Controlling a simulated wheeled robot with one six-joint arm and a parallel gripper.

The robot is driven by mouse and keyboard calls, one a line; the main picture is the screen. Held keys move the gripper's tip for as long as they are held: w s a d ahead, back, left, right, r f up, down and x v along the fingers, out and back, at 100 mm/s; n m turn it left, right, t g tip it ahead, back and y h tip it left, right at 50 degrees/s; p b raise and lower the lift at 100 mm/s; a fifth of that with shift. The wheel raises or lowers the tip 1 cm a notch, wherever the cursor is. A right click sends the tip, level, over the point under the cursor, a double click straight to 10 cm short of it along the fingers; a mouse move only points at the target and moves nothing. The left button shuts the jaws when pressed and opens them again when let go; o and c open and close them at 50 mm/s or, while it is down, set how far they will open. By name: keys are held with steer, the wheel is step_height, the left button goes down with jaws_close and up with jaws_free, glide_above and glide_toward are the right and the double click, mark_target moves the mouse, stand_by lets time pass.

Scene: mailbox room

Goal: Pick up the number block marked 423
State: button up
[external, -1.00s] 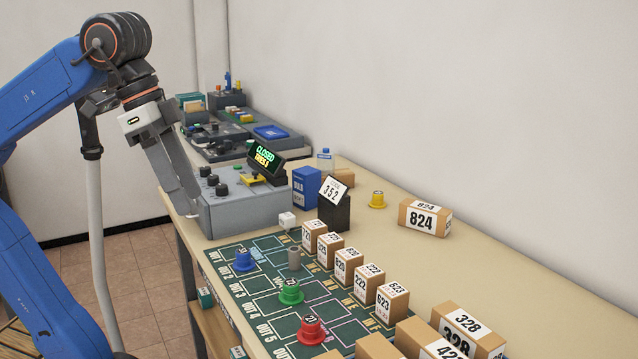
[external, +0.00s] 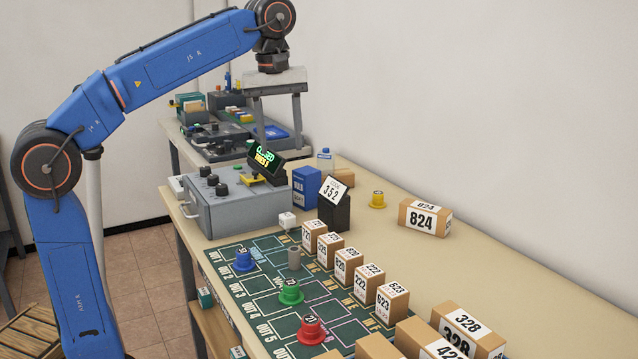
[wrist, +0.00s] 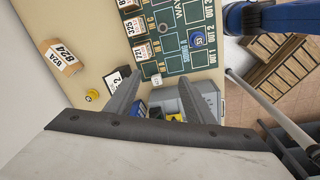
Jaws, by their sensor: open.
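No block that reads fully as 423 is in view. A cardboard box at the bottom edge of the external view has a label starting with 42 (external: 442,348); the rest is cut off. A row of smaller number blocks stands along the green mat, among them 222 (external: 370,283) and 623 (external: 392,302). My gripper (external: 278,136) is open and empty, pointing down above the grey control box, far behind the row.
A black stand marked 352 (external: 334,210) and a blue box (external: 306,188) stand beside the grey control box (external: 236,210). Blue, green and red pegs stand on the mat (external: 262,292). The right-hand tabletop has free room.

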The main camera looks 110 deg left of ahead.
steer(key=s+a+f+n, duration=0.1)
steer(key=s+a+n, duration=0.35)
steer(key=a, duration=0.45)
glide_above(287, 215)
steer(key=shift+n+g+h, duration=0.3)
steer(key=shift+n, duration=0.05)
steer(key=f, duration=1.1)
steer(key=s+f, duration=0.1)
steer(key=f, duration=0.5)
steer(key=shift+d+f, duration=0.1)
steer(key=shift+f, duration=0.2)
steer(key=shift+w+f, duration=0.25)
steer(key=shift+f, duration=1.1)
steer(key=shift+w+f, duration=0.25)
steer(key=shift+f, duration=1.05)
steer(key=c, duration=1.1)
